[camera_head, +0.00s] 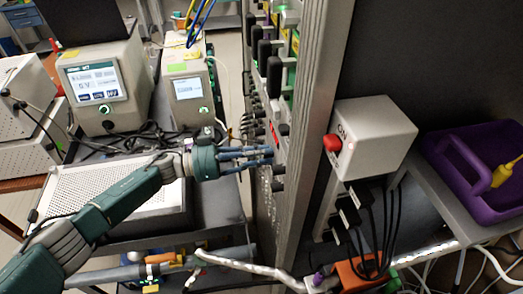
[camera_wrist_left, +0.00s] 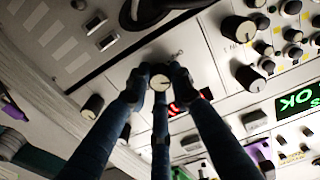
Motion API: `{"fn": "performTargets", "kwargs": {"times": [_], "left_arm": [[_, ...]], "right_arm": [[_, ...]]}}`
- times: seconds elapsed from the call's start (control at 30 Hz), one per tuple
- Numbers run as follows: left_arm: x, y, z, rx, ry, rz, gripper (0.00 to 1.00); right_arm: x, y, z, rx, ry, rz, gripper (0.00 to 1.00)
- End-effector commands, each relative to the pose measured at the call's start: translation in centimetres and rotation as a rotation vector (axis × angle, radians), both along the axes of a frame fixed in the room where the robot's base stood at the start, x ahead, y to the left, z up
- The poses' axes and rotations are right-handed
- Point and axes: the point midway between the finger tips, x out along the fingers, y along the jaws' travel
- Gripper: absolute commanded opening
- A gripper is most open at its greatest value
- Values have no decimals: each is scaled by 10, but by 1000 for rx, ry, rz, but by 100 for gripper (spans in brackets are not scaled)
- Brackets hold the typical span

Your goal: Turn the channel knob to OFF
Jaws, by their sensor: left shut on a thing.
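My left gripper (camera_head: 268,154) reaches in from the left to the front panel (camera_head: 264,205) of the tall rack, seen edge-on in the head view. In the left wrist view the fingers (camera_wrist_left: 158,85) are closed around a black knob with a pale cap (camera_wrist_left: 160,82). A dark pointer line shows on the cap. Lettering beside the knob is too small to read, so its setting cannot be told. A red lit display (camera_wrist_left: 190,102) is partly hidden behind the fingers. My right gripper is not in view.
Other black knobs (camera_wrist_left: 238,28) crowd the panel near the held one. A green display reading OK (camera_wrist_left: 298,102) is at the right. In the head view, a white box with a red button (camera_head: 375,135) and a purple bin (camera_head: 450,190) are right of the rack.

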Motion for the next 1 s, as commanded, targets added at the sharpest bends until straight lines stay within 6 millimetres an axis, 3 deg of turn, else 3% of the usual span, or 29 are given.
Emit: {"fn": "performTargets", "kwargs": {"times": [0.6,1.0], "left_arm": [[1,0,1,-111,560,2,0],[1,0,1,-158,793,2,0]], "right_arm": [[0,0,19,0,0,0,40],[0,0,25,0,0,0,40]]}}
